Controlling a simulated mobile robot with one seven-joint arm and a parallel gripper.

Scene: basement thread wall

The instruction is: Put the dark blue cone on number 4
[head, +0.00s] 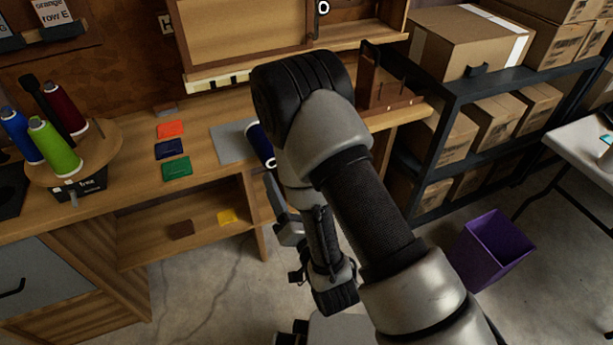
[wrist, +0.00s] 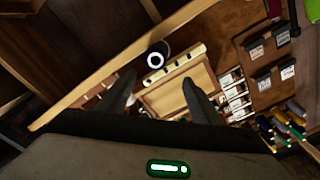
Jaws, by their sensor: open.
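The dark blue cone (head: 259,142) lies on its side on a grey mat (head: 229,143) on the bench, its white-ringed end toward me. My arm hides part of the area to its right. In the wrist view the cone (wrist: 157,47) shows nearly end-on beyond the fingertips. My gripper (wrist: 158,79) is open and empty, its fingers apart and pointing toward the bench and wall. In the head view my gripper (head: 273,184) is partly hidden, just in front of the cone. I cannot read a number 4 in either view.
A round stand (head: 103,150) at left holds blue, green and dark red cones. Orange, navy and green cards (head: 176,168) lie on the bench. A wooden rack (head: 386,88) stands at right. Shelves with boxes (head: 467,42) and a purple bin (head: 491,250) are further right.

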